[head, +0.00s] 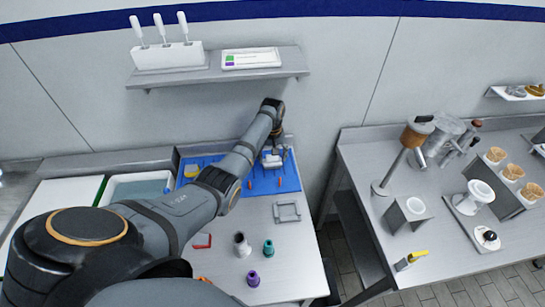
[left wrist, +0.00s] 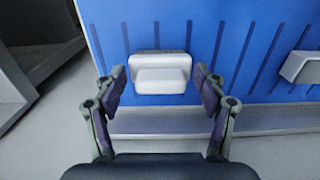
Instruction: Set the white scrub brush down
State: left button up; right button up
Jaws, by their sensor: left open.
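The white scrub brush (left wrist: 160,76) lies at the edge of the blue ribbed mat (left wrist: 200,35) in the left wrist view. It appears to rest on the mat and sits between the spread fingers of my left gripper (left wrist: 159,84). Gaps show between the brush and both fingers. In the head view my left gripper (head: 273,156) is over the right part of the blue mat (head: 262,184), and the brush is small and partly hidden there. My right gripper is not in view.
A pale block (left wrist: 302,67) lies on the mat to the right. A grey square frame (head: 287,211), a teal piece (head: 268,248) and a purple piece (head: 253,279) stand nearer on the table. A water tub (head: 138,188) is left of the mat. A shelf (head: 218,68) hangs above.

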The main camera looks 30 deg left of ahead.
pick_arm(q)
notch_tip(320, 180, up, 8)
jog(key=shift+f+b, duration=0.1)
jog(key=shift+b, duration=0.65)
